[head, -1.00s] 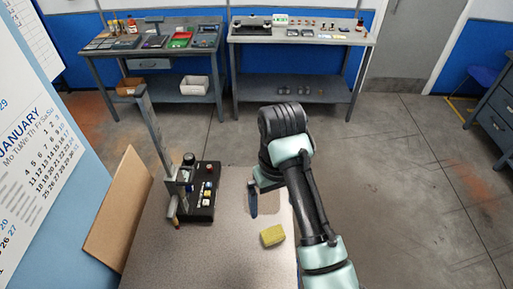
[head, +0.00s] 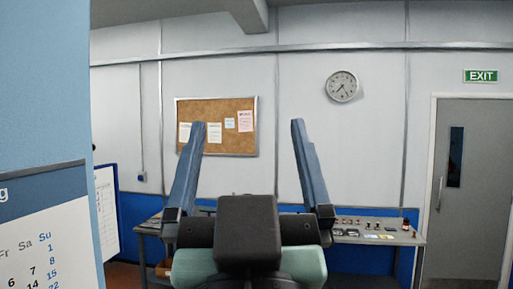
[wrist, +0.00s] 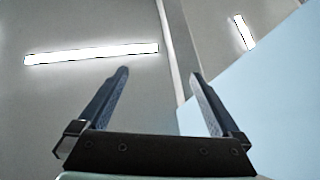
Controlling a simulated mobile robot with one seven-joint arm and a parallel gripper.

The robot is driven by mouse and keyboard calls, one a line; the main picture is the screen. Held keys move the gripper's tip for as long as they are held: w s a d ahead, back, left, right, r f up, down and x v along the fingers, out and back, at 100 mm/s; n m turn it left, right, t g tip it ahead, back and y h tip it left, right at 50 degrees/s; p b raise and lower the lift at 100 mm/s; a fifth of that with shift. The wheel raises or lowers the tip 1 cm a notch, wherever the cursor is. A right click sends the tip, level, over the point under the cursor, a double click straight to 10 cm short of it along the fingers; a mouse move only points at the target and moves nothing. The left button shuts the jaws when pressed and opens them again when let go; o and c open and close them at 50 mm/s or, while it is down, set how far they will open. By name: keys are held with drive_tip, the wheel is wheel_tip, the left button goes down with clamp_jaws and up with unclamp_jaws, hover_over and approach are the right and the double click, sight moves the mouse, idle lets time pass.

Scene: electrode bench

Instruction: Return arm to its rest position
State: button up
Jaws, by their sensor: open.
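My gripper (head: 247,130) is raised upright in the middle of the head view, close to the camera. Its two blue-grey fingers stand wide apart with nothing between them. In the wrist view my gripper (wrist: 160,75) is also open and empty, pointing up at the ceiling. My gripper and wrist hide the middle of the bench at the back.
A back bench (head: 350,235) with small items stands by the far wall. A cork board (head: 235,110), a clock (head: 342,86) and a grey door (head: 470,200) are beyond. A calendar (head: 50,240) hangs close at left. Ceiling lamps (wrist: 90,54) show above.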

drive_tip(key=shift+m+t+h, duration=0.4)
drive_tip(key=shift+t, duration=0.5)
drive_tip(key=s, duration=0.1)
drive_tip(key=s+r, duration=0.2)
drive_tip(key=s, duration=0.1)
drive_tip(key=shift+d+r, duration=0.25)
drive_tip(key=shift+d, duration=0.05)
wheel_tip(320, 180, down, 12)
drive_tip(key=b, duration=1.1)
drive_tip(key=shift+r, duration=0.15)
